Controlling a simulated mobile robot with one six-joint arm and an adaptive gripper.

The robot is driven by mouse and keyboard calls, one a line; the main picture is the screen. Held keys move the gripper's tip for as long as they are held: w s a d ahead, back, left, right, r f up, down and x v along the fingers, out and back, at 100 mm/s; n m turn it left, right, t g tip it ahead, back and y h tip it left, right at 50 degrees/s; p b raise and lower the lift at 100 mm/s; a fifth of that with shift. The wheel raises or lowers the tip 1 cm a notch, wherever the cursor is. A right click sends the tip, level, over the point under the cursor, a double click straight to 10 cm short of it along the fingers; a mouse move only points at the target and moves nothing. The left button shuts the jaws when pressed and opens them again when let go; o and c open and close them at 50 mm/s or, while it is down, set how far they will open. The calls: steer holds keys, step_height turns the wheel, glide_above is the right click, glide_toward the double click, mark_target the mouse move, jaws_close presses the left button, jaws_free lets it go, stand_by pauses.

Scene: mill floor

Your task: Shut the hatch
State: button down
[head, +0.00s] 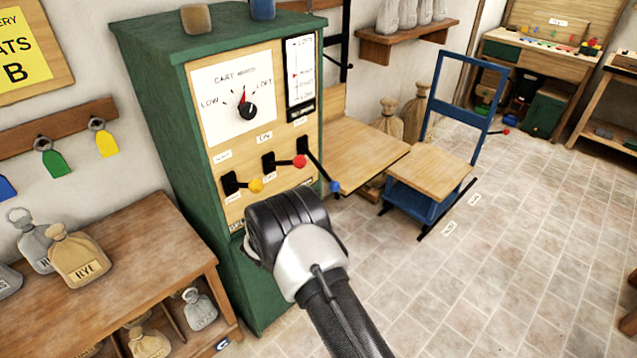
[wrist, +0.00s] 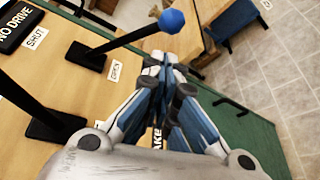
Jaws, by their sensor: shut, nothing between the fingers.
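A black lever with a blue knob (head: 335,187) sticks out at the right of the green cabinet's wooden front, slanting down and right. In the wrist view the blue knob (wrist: 172,21) is just beyond my fingertips, with a visible gap in the picture. A label reading SHUT (wrist: 36,38) and one reading OPEN (wrist: 115,73) flank this lever's base; the lever leans to the OPEN side. My gripper (wrist: 165,62) is shut and empty, close to the panel. In the head view my gripper (head: 290,222) shows from behind, its fingertips hidden. I cannot make out the hatch itself.
Levers with a red knob (head: 299,161) and a yellow knob (head: 255,186) stand left of the blue one, under a dial (head: 247,109). A blue cart (head: 432,205) stands right of the cabinet (head: 262,290). A bench (head: 130,240) is at left. The tiled floor is open at right.

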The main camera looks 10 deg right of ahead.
mark_target(320, 167)
steer(key=a+f, duration=0.1)
steer(key=w+a+f+n+y, duration=0.1)
steer(key=shift+a+f+t, duration=0.15)
steer(key=shift+f+t, duration=0.2)
steer(key=shift+t, duration=0.05)
steer(key=shift+w, duration=0.1)
steer(key=b+x, duration=0.3)
steer(key=x, duration=0.7)
steer(key=shift+s+d+r, duration=0.45)
steer(key=shift+s+d, duration=0.2)
steer(key=shift+s, duration=0.05)
steer(key=shift+s+d+r, duration=0.45)
steer(key=shift+s+d, duration=0.25)
steer(key=shift+r, duration=0.15)
